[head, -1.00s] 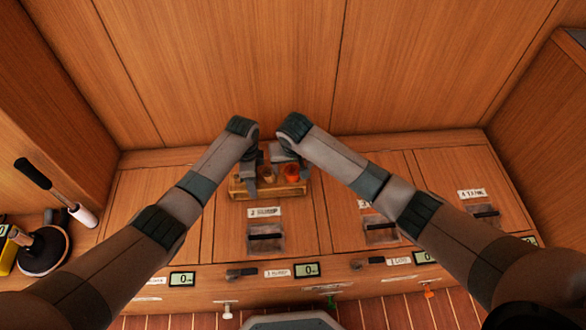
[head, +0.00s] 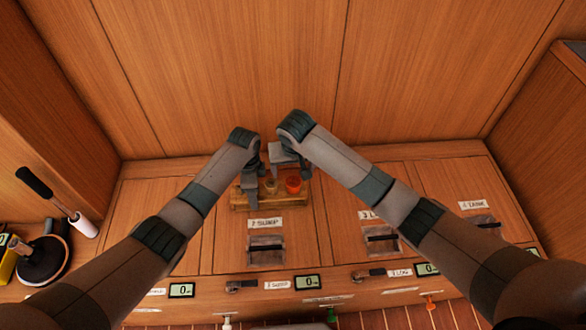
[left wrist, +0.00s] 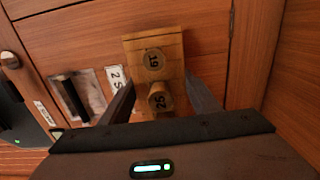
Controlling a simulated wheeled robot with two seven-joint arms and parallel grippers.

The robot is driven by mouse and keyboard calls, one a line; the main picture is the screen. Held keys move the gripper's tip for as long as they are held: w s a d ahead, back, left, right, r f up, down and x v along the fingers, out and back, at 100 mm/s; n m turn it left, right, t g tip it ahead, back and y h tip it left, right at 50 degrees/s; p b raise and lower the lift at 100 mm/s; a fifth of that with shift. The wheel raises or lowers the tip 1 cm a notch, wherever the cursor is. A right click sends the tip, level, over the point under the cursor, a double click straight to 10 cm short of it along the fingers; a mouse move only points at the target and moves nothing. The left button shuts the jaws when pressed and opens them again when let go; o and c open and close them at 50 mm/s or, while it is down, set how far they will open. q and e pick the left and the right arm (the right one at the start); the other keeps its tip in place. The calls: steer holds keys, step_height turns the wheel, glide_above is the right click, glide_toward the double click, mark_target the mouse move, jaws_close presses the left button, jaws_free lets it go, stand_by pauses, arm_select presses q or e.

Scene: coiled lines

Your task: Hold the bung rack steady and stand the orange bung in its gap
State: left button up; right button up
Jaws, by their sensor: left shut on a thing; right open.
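The wooden bung rack (head: 238,207) lies on the counter near the back wall. My left gripper (head: 251,188) is shut on its left part; in the left wrist view the fingers (left wrist: 160,100) sit on both sides of the rack (left wrist: 139,44). The orange bung (head: 293,185) is upright at the rack's right part, just below my right gripper (head: 294,172), which is open. Whether it is fully seated is hard to tell. A tan bung (head: 270,186) stands left of it. In the left wrist view, two round tops are marked 19 (left wrist: 154,61) and 25 (left wrist: 160,101); neither looks clearly orange.
The label (head: 265,223) and a recessed drawer pull (head: 266,250) lie in front of the rack. A black-handled tool (head: 35,182) and a round black thing (head: 42,262) are at the far left.

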arm_select(q)
steer(key=shift+a, duration=0.1)
steer(key=o, duration=1.3)
steer(key=shift+f, duration=0.1)
steer(key=shift+r, duration=0.2)
step_height(320, 180, up, 12)
steer(key=shift+f, duration=0.15)
